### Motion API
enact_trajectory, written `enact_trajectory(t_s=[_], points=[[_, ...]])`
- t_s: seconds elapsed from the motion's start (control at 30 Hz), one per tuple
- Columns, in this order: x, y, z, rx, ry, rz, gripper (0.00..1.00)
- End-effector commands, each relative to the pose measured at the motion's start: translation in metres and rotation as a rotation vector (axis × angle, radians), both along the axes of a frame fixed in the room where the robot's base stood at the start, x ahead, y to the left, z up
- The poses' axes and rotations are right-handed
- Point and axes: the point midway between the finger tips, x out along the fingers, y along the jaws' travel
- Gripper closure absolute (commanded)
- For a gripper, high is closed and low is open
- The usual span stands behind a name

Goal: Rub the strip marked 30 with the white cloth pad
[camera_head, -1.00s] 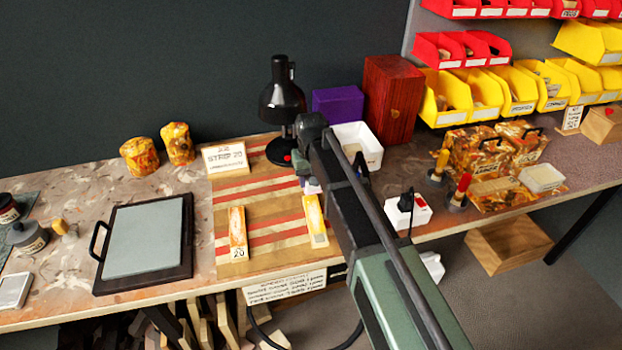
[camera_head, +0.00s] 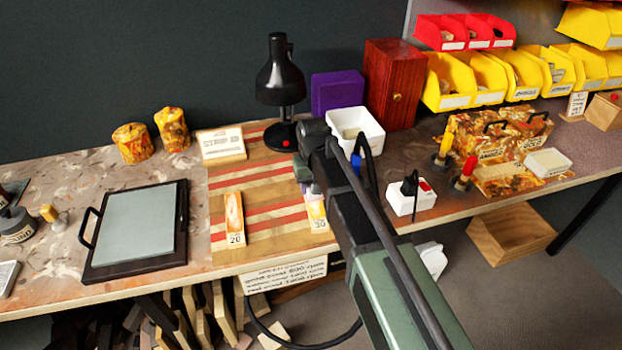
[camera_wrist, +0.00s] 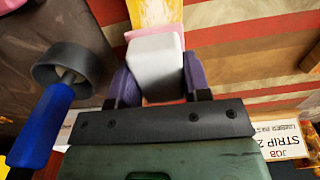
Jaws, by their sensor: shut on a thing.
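The strip marked 30 (camera_head: 317,212) lies on the striped board, with its number tag at the near end. My gripper (camera_head: 308,188) is over its far part and hides some of it. In the wrist view the gripper (camera_wrist: 157,80) has its purple fingers shut on the white pad (camera_wrist: 155,52), a pale block with a pink edge. A yellowish strip (camera_wrist: 154,12) shows just beyond the pad. I cannot tell whether pad and strip touch. The strip marked 20 (camera_head: 234,211) lies to the left on the same board.
A job card (camera_head: 221,145) stands at the board's back left, partly readable as "STRIP 2" in the wrist view. A black lamp (camera_head: 281,90) and a white bin (camera_head: 356,128) stand behind. A blue-handled tool in a grey round holder (camera_wrist: 75,68) is close beside my gripper.

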Motion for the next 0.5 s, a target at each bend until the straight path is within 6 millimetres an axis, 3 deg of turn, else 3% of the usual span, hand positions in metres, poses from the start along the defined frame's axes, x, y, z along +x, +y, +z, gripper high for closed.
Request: enact_trajectory(t_s=[0.5], points=[[-0.047,-0.010,0.000,0.000,0.000,0.004,0.75]])
